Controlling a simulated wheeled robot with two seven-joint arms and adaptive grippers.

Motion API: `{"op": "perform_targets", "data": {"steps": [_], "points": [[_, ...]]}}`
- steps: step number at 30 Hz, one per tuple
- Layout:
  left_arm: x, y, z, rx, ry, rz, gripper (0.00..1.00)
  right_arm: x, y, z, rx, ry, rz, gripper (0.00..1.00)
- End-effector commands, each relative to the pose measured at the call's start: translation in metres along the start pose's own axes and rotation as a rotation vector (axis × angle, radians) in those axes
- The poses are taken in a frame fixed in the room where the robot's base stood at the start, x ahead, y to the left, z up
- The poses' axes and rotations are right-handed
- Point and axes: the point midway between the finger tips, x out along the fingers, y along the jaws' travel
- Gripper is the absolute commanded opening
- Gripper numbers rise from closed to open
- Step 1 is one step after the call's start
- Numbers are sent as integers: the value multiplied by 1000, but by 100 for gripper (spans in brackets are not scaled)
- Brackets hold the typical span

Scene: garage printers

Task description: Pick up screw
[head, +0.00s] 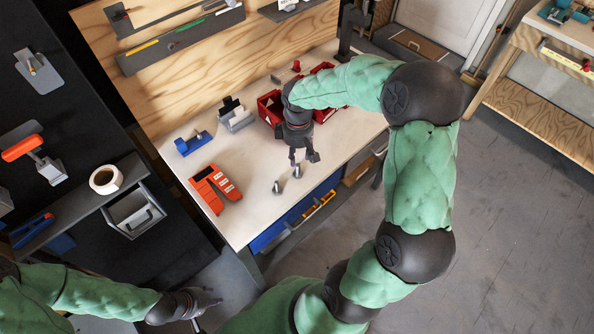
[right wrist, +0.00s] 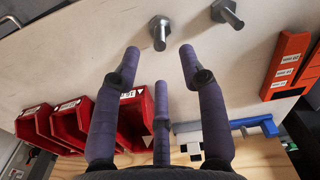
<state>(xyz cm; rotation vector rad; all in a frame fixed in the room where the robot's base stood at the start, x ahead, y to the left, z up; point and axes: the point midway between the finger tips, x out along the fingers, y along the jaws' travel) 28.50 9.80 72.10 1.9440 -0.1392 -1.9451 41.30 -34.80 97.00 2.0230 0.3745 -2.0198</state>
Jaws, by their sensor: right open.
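The other screw (right wrist: 228,13) is at the top right there. My right gripper is empty. My left gripper (head: 205,308) is low at the left, off the bench, its fingers apart and empty.
Red bins (head: 268,107) stand behind my right gripper. An orange labelled case (head: 213,189), a blue tape dispenser (head: 192,143) and a grey holder (head: 236,118) are to the left. A blue drawer (head: 270,236) is under the bench edge. The bench around the screws is clear.

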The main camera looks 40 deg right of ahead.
Motion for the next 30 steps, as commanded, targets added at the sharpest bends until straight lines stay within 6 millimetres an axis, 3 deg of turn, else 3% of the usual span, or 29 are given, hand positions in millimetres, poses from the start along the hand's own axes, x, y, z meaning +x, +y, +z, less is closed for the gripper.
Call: {"op": "perform_targets", "data": {"steps": [10, 19, 27, 30], "points": [[7, -2, -1, 0, 1, 0, 40, 24, 0, 1, -1, -2, -1, 42], [20, -7, -2, 0, 1, 0, 40, 63, -1, 2, -1, -1, -1, 42], [19, -7, -2, 0, 1, 0, 40, 66, 0, 2, 0, 1, 0, 42], [19, -7, -2, 0, 2, 0, 40, 66, 0, 2, -1, 1, 0, 14]]}}
